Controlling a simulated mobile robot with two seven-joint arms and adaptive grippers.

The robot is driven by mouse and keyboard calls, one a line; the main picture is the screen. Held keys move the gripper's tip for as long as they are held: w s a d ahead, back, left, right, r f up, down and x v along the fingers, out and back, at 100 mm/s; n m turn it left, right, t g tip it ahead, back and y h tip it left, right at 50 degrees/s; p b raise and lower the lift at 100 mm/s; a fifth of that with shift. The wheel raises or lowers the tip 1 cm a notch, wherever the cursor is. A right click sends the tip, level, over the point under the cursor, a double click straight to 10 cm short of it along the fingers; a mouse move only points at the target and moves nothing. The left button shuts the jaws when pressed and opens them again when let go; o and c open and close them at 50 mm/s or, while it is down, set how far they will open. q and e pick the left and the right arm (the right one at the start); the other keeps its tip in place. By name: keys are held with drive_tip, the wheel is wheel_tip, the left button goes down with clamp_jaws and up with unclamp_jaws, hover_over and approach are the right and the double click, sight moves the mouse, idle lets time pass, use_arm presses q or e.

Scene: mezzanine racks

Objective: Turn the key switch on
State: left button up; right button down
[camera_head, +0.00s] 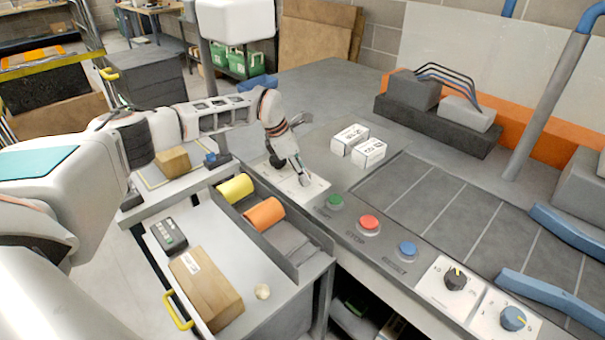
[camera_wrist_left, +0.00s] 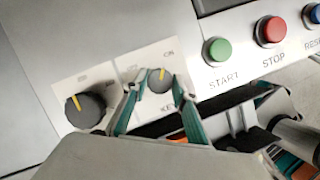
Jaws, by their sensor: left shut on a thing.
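The key switch (camera_wrist_left: 160,82) is a round grey knob with a yellow mark, on a white plate with lettering that reads KEY below it. In the left wrist view its mark points up the picture. My left gripper (camera_wrist_left: 156,90) is shut on this knob, one teal-lined finger on each side. In the head view my left gripper (camera_head: 302,179) points down at the white plate (camera_head: 318,187) on the console and hides the knob there. My right gripper is not in view.
A darker knob (camera_wrist_left: 85,110) sits beside the key switch. Green (camera_head: 335,202), red (camera_head: 369,224) and blue (camera_head: 407,249) buttons follow along the console edge. Two white boxes (camera_head: 350,139) stand behind. A tray with yellow and orange rolls (camera_head: 264,214) lies in front.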

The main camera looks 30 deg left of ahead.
use_arm(q)
drive_tip(key=shift+m+g+h+b, duration=0.3)
drive_tip(key=shift+m+g+b, duration=0.1)
drive_tip(key=shift+m, duration=1)
drive_tip(key=o, duration=1.1)
drive_tip(key=v, duration=1.2)
